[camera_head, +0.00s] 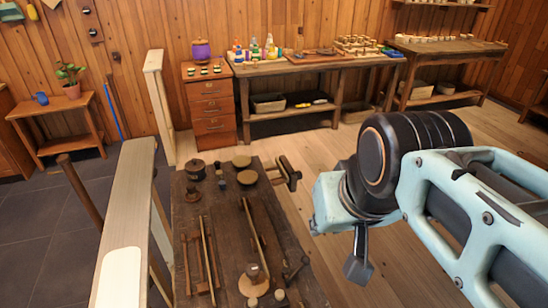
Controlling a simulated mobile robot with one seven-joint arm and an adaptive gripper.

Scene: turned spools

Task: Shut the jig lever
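A dark wooden workbench (226,228) stands below the middle of the view, with tools and turned wooden pieces on it. I cannot pick out the jig lever for certain. A round wooden piece with an upright knob (253,281) stands near the bench's front edge, and a small dark angled part (296,268) lies to its right. My light blue arm comes in from the right. A dark grey part at its end, seemingly my gripper (358,268), hangs to the right of the bench, apart from it. Its fingers are not clear enough to tell open from shut.
A wooden vise (288,174) juts from the bench's back right corner. A pale plank (131,215) runs along the bench's left. A drawer cabinet (210,105) and long back table (310,64) stand by the wall. Open floor (315,155) lies between.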

